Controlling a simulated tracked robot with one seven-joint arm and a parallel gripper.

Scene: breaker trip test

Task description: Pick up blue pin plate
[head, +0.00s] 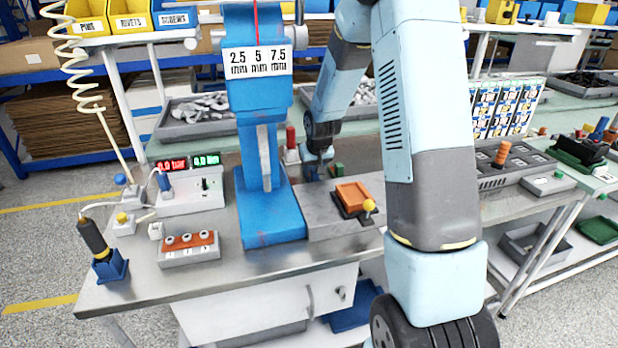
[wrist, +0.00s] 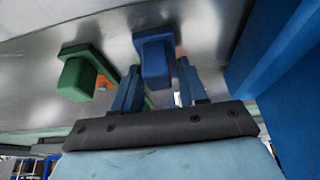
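The blue pin plate (wrist: 155,52) shows in the wrist view on a metal surface, its block-shaped grip standing out toward my gripper. My gripper (wrist: 158,85) has its two fingers apart, one on each side of that blue grip. I cannot tell whether either finger touches it. A similar green pin plate (wrist: 78,75) sits to the left, outside the left finger. In the head view my gripper (head: 317,165) is low over the bench behind the blue press; the blue pin plate cannot be made out there.
The blue press (head: 268,205) stands close left of my gripper. An orange block (head: 353,195) on a dark holder lies in front on a grey plate. A red-topped piece (head: 291,142) stands behind. A grey bin (head: 196,115) of metal parts is at the back left.

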